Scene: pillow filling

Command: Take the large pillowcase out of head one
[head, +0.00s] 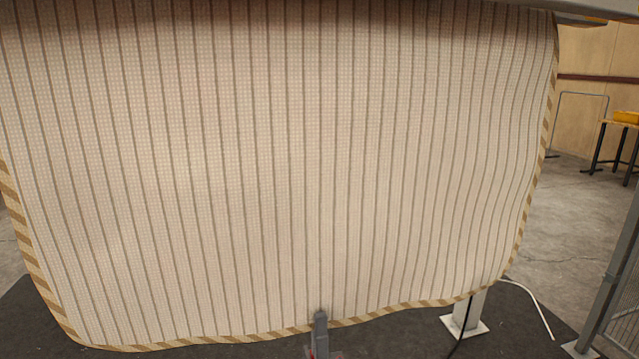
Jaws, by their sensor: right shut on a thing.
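The large pillowcase (285,170) is cream with dark vertical stripes and a tan-and-brown striped edge. It hangs down and fills most of the head view. Its top runs up under a grey machine part (450,6) at the upper edge, which I take to be head one; how it is held there is hidden. My right gripper (320,318) is at the bottom middle, shut on the pillowcase's lower edge. My left gripper is not in view.
A white post foot (464,326) with a dark cable stands on the dark mat at the lower right. A white hose (535,305) lies on the floor beside it. A grey mesh fence (615,275) stands at the right edge. A table with a yellow bin (625,117) is farther back.

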